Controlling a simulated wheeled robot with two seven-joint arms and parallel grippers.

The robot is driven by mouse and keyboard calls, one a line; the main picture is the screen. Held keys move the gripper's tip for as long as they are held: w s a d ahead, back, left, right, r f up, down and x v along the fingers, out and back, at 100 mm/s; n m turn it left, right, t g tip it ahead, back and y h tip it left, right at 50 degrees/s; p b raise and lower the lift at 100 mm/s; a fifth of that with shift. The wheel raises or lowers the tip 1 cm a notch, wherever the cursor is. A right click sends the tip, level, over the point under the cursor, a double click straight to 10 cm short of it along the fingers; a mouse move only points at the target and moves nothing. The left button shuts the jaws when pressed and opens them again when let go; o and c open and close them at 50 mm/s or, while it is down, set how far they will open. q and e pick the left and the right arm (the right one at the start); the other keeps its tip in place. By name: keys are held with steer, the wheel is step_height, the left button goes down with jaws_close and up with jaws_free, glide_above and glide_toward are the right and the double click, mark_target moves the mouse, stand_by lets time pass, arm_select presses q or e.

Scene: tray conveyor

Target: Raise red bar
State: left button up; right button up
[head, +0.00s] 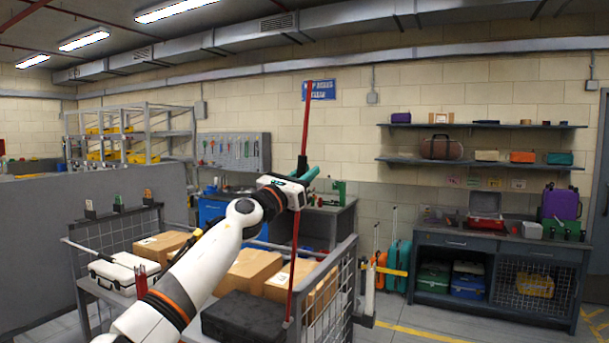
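The red bar (306,115) is long and thin. It stands nearly upright, leaning slightly, with its top in front of the blue wall sign and its lower end at the near right part of the tray conveyor frame (345,262). My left gripper (309,177), with teal fingers, is at the bar about midway up and appears closed around it. The gripper body hides part of the bar. My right gripper is not in view.
Cardboard boxes (250,268), a white case (124,270) and a black case (243,318) lie on the conveyor below my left arm. Mesh side panels edge it. A workbench (452,241) stands at the right, with open floor before it.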

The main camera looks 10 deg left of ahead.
arm_select(q)
steer(key=o, duration=0.4)
steer(key=shift+s+d+f, duration=0.1)
steer(key=shift+d+f, duration=0.1)
steer(key=shift+d, duration=0.2)
steer(key=shift+o, duration=0.2)
steer(key=shift+s+a, duration=0.25)
steer(key=shift+a, duration=0.2)
steer(key=b+v, duration=0.2)
steer(key=v, duration=0.9)
steer(key=shift+d, duration=0.2)
steer(key=shift+s+f, duration=0.15)
